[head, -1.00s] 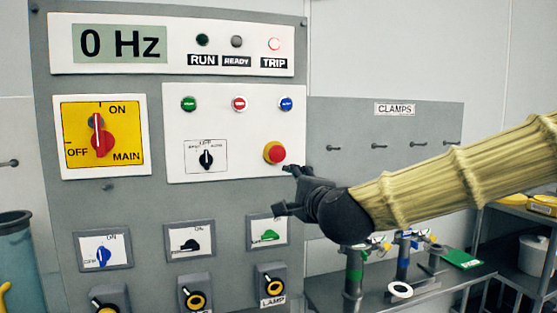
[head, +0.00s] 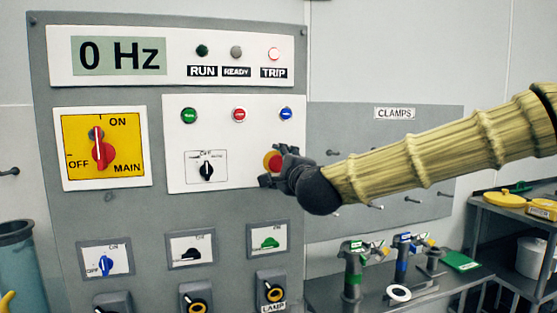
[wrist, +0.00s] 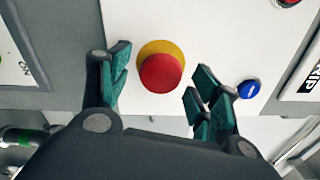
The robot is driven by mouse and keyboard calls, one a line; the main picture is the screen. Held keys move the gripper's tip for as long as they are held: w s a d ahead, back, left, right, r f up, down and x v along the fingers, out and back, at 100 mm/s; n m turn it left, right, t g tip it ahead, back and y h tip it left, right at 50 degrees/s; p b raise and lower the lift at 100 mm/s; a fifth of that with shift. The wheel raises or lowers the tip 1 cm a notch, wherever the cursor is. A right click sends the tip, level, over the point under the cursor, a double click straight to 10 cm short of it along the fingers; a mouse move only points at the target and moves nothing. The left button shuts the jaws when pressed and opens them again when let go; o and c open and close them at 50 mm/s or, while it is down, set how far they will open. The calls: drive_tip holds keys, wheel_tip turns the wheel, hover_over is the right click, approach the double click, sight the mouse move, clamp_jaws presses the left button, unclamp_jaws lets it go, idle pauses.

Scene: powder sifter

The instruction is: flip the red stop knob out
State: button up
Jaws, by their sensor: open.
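The red stop knob (head: 270,161) is a round red mushroom button on a yellow collar, low at the right of the white control plate (head: 230,108). My gripper (head: 276,167) is at the knob in the head view and covers its right side. In the wrist view the red knob (wrist: 161,73) shows whole, between and a little beyond the two fingers of my open gripper (wrist: 158,82). Both fingers appear apart from the knob, with clear gaps at either side. How far the fingertips are from the plate I cannot tell.
A blue button (wrist: 249,89) lies close to one finger in the wrist view. A black-handled selector switch (head: 206,170) is left of the knob. The yellow main switch (head: 103,149) is farther left. Small switches, including a green one (head: 269,243), are below. A clamp board (head: 434,143) stands right.

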drive_tip(key=shift+w+a, duration=0.25)
drive_tip(key=shift+w, duration=0.4)
